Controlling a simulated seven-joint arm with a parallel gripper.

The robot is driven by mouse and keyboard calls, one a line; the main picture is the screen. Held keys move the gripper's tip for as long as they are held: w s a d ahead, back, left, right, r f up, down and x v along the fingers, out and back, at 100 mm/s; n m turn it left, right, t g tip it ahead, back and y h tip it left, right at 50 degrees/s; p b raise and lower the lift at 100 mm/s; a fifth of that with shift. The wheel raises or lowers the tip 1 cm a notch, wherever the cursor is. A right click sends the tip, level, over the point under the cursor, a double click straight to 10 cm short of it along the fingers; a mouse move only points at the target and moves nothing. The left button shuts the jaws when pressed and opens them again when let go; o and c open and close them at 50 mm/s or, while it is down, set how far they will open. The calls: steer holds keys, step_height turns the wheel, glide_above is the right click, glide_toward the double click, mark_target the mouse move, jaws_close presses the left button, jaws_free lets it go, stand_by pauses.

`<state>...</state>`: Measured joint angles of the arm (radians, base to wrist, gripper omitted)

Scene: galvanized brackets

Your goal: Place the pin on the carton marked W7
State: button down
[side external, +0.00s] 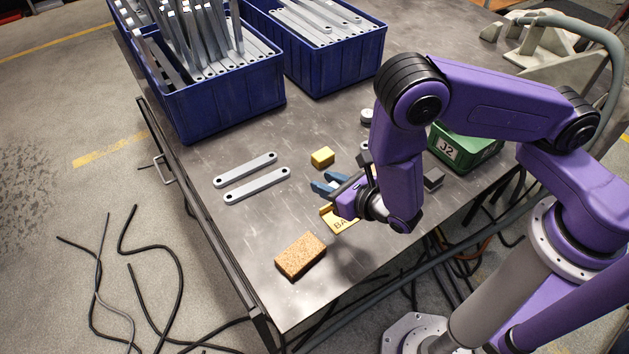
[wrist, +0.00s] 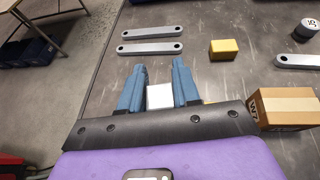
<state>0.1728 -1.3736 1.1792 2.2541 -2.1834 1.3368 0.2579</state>
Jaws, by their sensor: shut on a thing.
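My gripper (side external: 322,186) is low over the table in the side view, with two blue fingers. In the wrist view my gripper (wrist: 160,80) is shut on a pale, whitish piece, the pin (wrist: 160,97). Only one flat face of the pin shows between the fingers; I cannot tell its full shape, or whether it touches the table. The brown carton marked W7 (wrist: 287,106) stands right of the gripper in the wrist view, apart from the fingers. My arm hides the carton in the side view.
A yellow block (side external: 322,157) and two grey brackets (side external: 256,185) lie beyond the fingers. A yellow lettered piece (side external: 340,222) is beside my gripper, and a cork-brown block (side external: 301,256) lies nearer. Blue bins (side external: 225,108) and a green box (side external: 470,150) stand around. A round dark piece (wrist: 307,29) is far right.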

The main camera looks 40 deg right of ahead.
steer(key=s+d+r+m+h, duration=0.3)
steer(key=s+d+h, duration=0.15)
steer(key=d, duration=0.55)
steer(key=s+d+r+m+h, duration=0.35)
steer(key=s+d, duration=0.25)
steer(key=d, duration=0.5)
steer(key=shift+g+y, duration=0.3)
steer(key=w+f, duration=0.3)
steer(key=w, duration=0.1)
steer(key=w+f, duration=0.3)
steer(key=w, duration=0.2)
steer(key=w+f, duration=0.3)
steer(key=w, duration=0.2)
steer(key=shift+a+f, duration=0.2)
steer(key=shift+f, duration=1.75)
steer(key=shift+f, duration=0.1)
steer(key=c, duration=0.8)
jaws_free()
